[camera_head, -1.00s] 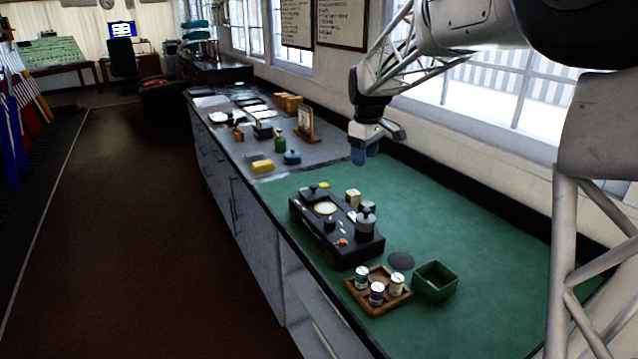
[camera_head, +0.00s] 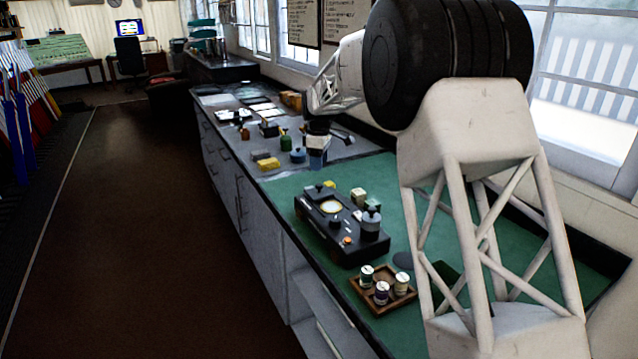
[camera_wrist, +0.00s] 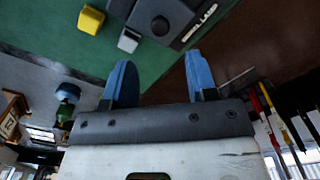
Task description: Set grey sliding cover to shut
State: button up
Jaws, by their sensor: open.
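The black device box (camera_head: 318,213) stands on the green mat, with a pale round dial or window, an orange button and small knobs on top. In the wrist view, part of the box (camera_wrist: 205,12) shows at the top with a round black knob. A small grey block (camera_wrist: 129,40) lies at its edge there; I cannot tell whether it is the sliding cover, or how far the cover is open. My gripper (camera_head: 317,160) is open and empty, above the far end of the mat and apart from the box. Its blue fingers (camera_wrist: 160,62) stand wide apart.
A yellow block (camera_wrist: 91,19) lies near the box. A wooden tray with jars (camera_head: 381,290) is in front.

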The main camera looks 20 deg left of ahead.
aim_at(319, 184)
jog(key=shift+f, duration=0.2)
jog(key=shift+f, duration=3.75)
jog(key=shift+c, duration=0.3)
grip_shut()
